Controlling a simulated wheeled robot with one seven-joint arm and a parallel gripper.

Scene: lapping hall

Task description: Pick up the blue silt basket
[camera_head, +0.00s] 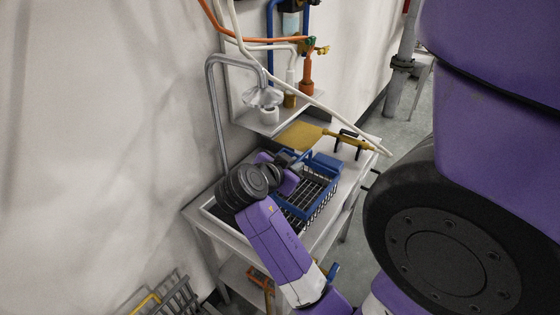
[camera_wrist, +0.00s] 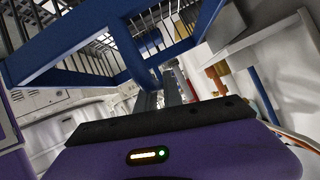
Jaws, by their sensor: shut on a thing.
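The blue silt basket (camera_head: 322,198) is an open blue frame with dark wire mesh. In the head view it is at the metal sink bench, just right of my wrist. My gripper (camera_head: 298,158) is at the basket's far side, shut on a blue bar of it. In the wrist view the basket's blue frame (camera_wrist: 75,45) and mesh fill the upper left, and my gripper's fingers (camera_wrist: 160,98) meet the blue bar. My arm hides the basket's near left part. I cannot tell whether the basket is clear of the bench.
The metal bench (camera_head: 208,228) stands against the pale wall. A yellow-brown paddle-like tool (camera_head: 305,136) lies behind the basket. A tall grey bent pipe (camera_head: 213,110) rises at the left, and valves and hoses (camera_head: 306,75) hang above. A grey rack (camera_head: 165,297) stands lower left.

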